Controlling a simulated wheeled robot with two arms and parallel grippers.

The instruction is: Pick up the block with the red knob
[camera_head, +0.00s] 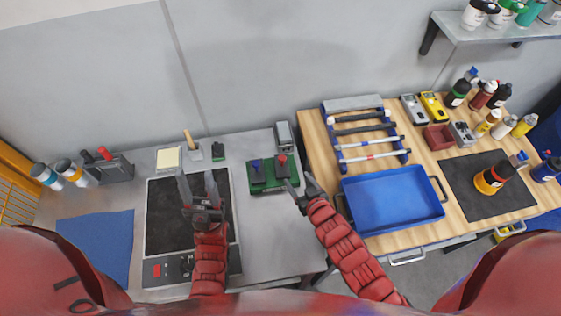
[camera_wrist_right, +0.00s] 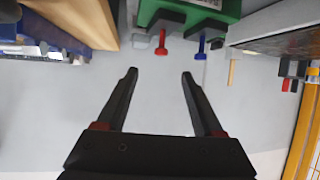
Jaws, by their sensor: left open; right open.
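The block with the red knob (camera_head: 283,172) is dark and sits at the right end of a green base (camera_head: 262,187) on the grey table. The red knob also shows in the right wrist view (camera_wrist_right: 162,42), at the top, ahead of the fingers. A block with a blue knob (camera_head: 257,165) sits beside it to the left. My right gripper (camera_head: 298,181) is open and empty, just right of the green base, and its fingers point toward the red knob. My left gripper (camera_head: 197,174) is open and empty above the dark panel, left of the base.
A grey box (camera_head: 284,135) stands behind the base. A black-topped unit (camera_head: 165,220) lies under my left gripper. A blue tray (camera_head: 393,200) and a blue rack (camera_head: 365,130) stand on the wooden table to the right. Bare grey table lies in front of the base.

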